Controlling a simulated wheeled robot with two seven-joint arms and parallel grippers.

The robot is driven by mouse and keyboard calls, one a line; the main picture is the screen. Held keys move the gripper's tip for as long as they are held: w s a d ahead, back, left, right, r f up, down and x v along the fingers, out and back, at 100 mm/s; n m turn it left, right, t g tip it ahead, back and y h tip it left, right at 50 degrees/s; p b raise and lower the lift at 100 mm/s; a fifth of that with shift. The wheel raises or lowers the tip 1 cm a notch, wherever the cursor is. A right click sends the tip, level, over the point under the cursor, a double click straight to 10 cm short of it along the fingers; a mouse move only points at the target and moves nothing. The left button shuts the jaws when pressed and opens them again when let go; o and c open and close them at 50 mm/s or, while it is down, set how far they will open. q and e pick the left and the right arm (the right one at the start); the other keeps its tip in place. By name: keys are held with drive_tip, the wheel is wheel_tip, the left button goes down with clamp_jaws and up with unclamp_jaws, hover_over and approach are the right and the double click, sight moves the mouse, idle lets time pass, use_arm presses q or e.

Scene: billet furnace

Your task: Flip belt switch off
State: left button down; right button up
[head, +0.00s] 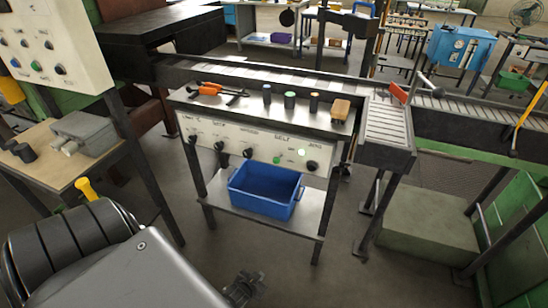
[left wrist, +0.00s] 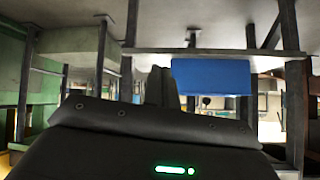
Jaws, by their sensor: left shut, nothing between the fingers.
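The control panel (head: 228,147) is a pale strip on the front of a metal table, with a row of black knobs and faint lettering. The word BELT stands near its right part. My left gripper (head: 243,288) is low in front of the table, apart from the panel. In the left wrist view its fingers (left wrist: 162,87) are shut and empty. My right gripper is not in view.
A blue crate (head: 265,188) stands on the table's lower shelf (head: 230,212); it also shows in the left wrist view (left wrist: 211,77). Dark table legs (head: 325,205) flank the shelf. A roller conveyor (head: 388,120) runs behind and right. A wooden table (head: 60,150) stands left.

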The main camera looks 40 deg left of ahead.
use_arm(q)
drive_tip(key=w+a+r+n+t+y, duration=0.1)
drive_tip(key=w+a+r+t, duration=0.1)
drive_tip(key=w+r, duration=0.5)
drive_tip(key=w+a+r+n+t+y, duration=0.1)
drive_tip(key=w+a+r+t, duration=0.2)
drive_tip(key=r, duration=0.8)
drive_tip(key=w+a+r+n+t+y, duration=0.1)
drive_tip(key=r+t, duration=0.1)
drive_tip(key=r, duration=0.9)
drive_tip(key=w+a+r+n+t+y+p, duration=0.1)
drive_tip(key=w+a+r+n+t+y, duration=0.1)
drive_tip(key=r, duration=0.9)
drive_tip(key=shift+w+a+r, duration=0.15)
drive_tip(key=shift+a+r, duration=0.05)
drive_tip(key=shift+a, duration=0.05)
drive_tip(key=shift+w, duration=0.15)
wheel_tip(320, 180, up, 2)
drive_tip(key=p, duration=0.3)
hover_over(274, 159)
drive_tip(key=shift+s+d+f, duration=0.15)
drive_tip(key=shift+s+f, duration=0.05)
drive_tip(key=shift+f, duration=0.55)
drive_tip(key=shift+s+d+f, duration=0.15)
drive_tip(key=shift+f, duration=0.55)
drive_tip(key=shift+s+d+f, duration=0.15)
drive_tip(key=shift+s+f, duration=0.05)
drive_tip(key=shift+f, duration=0.55)
